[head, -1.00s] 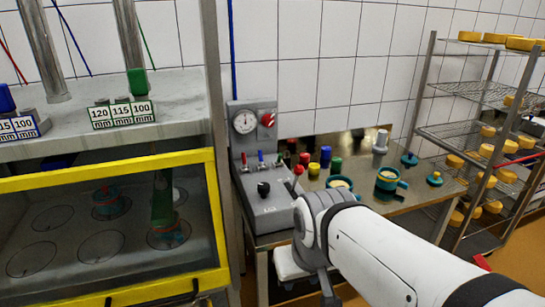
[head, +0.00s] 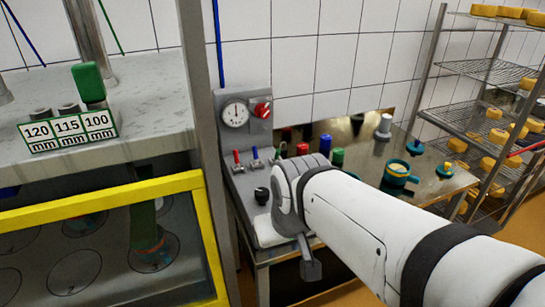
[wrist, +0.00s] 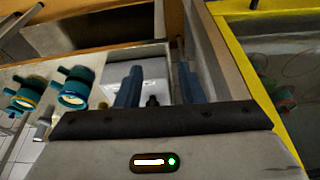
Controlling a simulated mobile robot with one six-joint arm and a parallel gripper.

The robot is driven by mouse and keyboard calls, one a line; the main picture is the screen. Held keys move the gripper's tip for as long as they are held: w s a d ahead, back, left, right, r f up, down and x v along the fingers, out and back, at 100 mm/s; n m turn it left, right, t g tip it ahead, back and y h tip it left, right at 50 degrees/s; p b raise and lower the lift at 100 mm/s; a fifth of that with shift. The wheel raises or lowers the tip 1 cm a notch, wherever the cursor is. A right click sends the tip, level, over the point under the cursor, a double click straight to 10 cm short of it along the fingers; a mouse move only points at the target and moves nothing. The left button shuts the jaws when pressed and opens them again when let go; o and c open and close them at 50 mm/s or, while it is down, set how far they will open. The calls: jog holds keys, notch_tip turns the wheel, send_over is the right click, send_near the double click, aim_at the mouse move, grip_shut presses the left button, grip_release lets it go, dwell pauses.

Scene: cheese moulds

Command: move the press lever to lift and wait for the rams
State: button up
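The grey press console (head: 238,185) stands right of the press, with a round gauge (head: 236,113) and a red knob (head: 263,109). A green ram (head: 147,222) reaches down to a teal mould (head: 150,256) behind the guard.
The yellow-framed guard (head: 205,225) is close on the left. A steel table (head: 440,187) behind my arm holds a teal mould (head: 398,172) and coloured plugs. A rack (head: 480,70) with yellow cheeses stands at right. A plate marked 120, 115, 100 mm (head: 68,131) is above the guard.

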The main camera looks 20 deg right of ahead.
jog(key=w+d+f+t+h+b, duration=0.1)
jog(key=w+d+f+t+b, duration=0.2)
jog(key=w+b, duration=0.6)
jog(key=w+d+f+m+t+b, duration=0.1)
jog(key=w+d+f+t+b, duration=0.1)
jog(key=w+d+t+b, duration=0.4)
jog(key=w+d+f+m+t+h+b, duration=0.1)
jog(key=w+d+f+t+b, duration=0.2)
jog(key=w+b, duration=0.8)
jog(key=shift+w+d+f+t+h+b, duration=0.15)
jog(key=shift+w+d+t, duration=0.25)
jog(key=shift+d, duration=0.3)
jog(key=shift+w+d+f+t+h+b, duration=0.1)
jog(key=shift+w+d+t, duration=0.25)
jog(key=shift+d, duration=0.4)
jog(key=shift+w+d+f+t+h+b, duration=0.15)
jog(key=shift+w+d+t, duration=0.1)
jog(key=shift+d+t, duration=0.35)
jog(key=shift+d, duration=0.1)
jog(key=shift+r, duration=0.1)
grip_shut()
